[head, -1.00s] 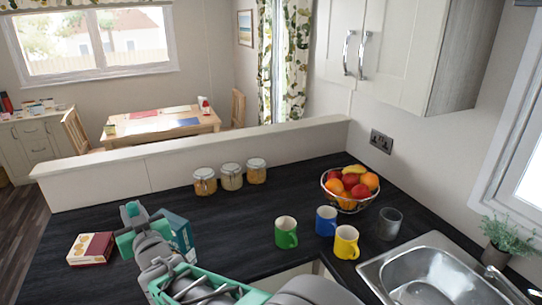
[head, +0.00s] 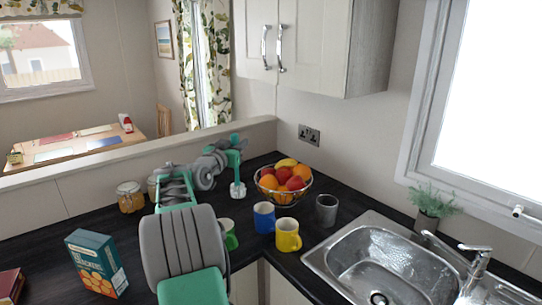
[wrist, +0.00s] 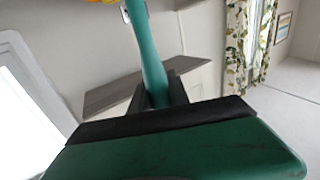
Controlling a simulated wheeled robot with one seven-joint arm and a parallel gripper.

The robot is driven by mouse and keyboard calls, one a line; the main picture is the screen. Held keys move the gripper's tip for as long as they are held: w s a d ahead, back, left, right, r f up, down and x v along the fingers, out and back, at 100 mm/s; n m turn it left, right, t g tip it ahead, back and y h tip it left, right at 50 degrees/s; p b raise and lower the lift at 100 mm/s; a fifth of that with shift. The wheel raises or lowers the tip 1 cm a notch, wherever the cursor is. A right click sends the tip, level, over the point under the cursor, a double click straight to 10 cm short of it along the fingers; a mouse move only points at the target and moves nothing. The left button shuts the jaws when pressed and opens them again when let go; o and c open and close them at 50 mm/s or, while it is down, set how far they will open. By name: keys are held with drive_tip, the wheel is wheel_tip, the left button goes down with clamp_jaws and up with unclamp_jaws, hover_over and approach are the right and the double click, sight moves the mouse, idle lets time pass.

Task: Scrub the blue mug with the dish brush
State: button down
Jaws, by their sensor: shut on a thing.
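The blue mug (head: 264,217) stands upright on the dark counter, between the green mug (head: 230,237) and the yellow mug (head: 288,236). My arm partly hides the green mug. My gripper (head: 236,150) is up behind and to the left of the blue mug, shut on the dish brush (head: 238,184). The brush hangs head down with its pale bristles low, apart from the blue mug. In the wrist view the brush's green handle (wrist: 150,55) runs up from between the dark fingers (wrist: 160,95).
A wire fruit bowl (head: 285,186) stands behind the mugs, and a grey cup (head: 326,209) to their right. The sink (head: 375,262) is at the front right. A teal cracker box (head: 97,264) and jars (head: 130,197) stand left. The low wall (head: 100,172) edges the counter.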

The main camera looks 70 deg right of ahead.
drive_tip(key=s+d+f+m+g, duration=0.35)
drive_tip(key=s+d, duration=0.25)
drive_tip(key=s, duration=0.2)
wheel_tip(320, 180, down, 10)
drive_tip(key=n+b, duration=0.1)
drive_tip(key=b, duration=0.3)
drive_tip(key=shift+a+f, duration=0.25)
drive_tip(key=shift+a, duration=0.05)
drive_tip(key=shift+s+f+b, duration=0.1)
drive_tip(key=shift+f+b, duration=0.8)
drive_tip(key=shift+b, duration=0.35)
